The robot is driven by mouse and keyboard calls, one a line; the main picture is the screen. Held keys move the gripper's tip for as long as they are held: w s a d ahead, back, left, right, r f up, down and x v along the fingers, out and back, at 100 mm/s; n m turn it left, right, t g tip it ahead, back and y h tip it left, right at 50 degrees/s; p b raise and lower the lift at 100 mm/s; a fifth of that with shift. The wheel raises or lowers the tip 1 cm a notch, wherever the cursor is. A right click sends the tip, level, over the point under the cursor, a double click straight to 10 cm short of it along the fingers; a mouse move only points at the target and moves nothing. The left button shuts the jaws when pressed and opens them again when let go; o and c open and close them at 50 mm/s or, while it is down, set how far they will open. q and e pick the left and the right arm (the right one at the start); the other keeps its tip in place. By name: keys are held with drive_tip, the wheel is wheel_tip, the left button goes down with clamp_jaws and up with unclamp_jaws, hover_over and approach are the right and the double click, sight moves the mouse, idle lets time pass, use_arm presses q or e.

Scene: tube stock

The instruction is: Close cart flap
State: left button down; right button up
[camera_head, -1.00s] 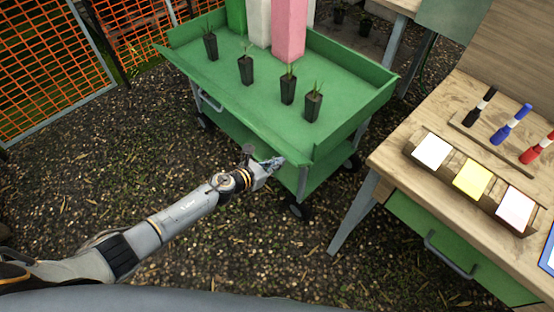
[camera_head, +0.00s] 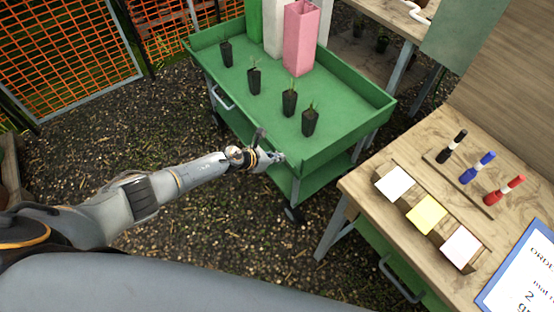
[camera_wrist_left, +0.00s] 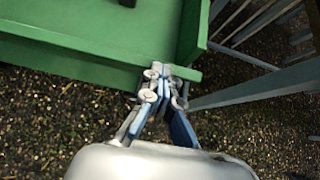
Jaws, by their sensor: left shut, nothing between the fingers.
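The green cart (camera_head: 345,108) stands at the upper middle of the head view, with raised walls at its back and right end. Its flap (camera_head: 246,128) is the long front side facing me. My left gripper (camera_head: 278,157) is shut and empty at the flap's near right corner. In the left wrist view the closed fingertips (camera_wrist_left: 160,70) are against or very near the green flap (camera_wrist_left: 70,55), by the corner with the end wall. My right gripper is not in view.
Several potted seedlings (camera_head: 289,102) and a pink box (camera_head: 300,38) stand on the cart. A wooden table (camera_head: 355,180) with markers and coloured notes is close on the right. Orange fencing (camera_head: 75,50) is at the left. Gravel ground in front of the cart is free.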

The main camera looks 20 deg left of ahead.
use_arm(q)
drive_tip(key=shift+w+d+r, duration=0.25)
drive_tip(key=shift+w+d, duration=0.15)
drive_tip(key=shift+w, duration=0.1)
drive_tip(key=shift+w+d+r, duration=0.2)
drive_tip(key=shift+w+d, duration=0.2)
drive_tip(key=shift+w, duration=0.05)
drive_tip(key=shift+w+d+r, duration=0.1)
drive_tip(key=shift+w+d, duration=0.2)
drive_tip(key=shift+w, duration=0.15)
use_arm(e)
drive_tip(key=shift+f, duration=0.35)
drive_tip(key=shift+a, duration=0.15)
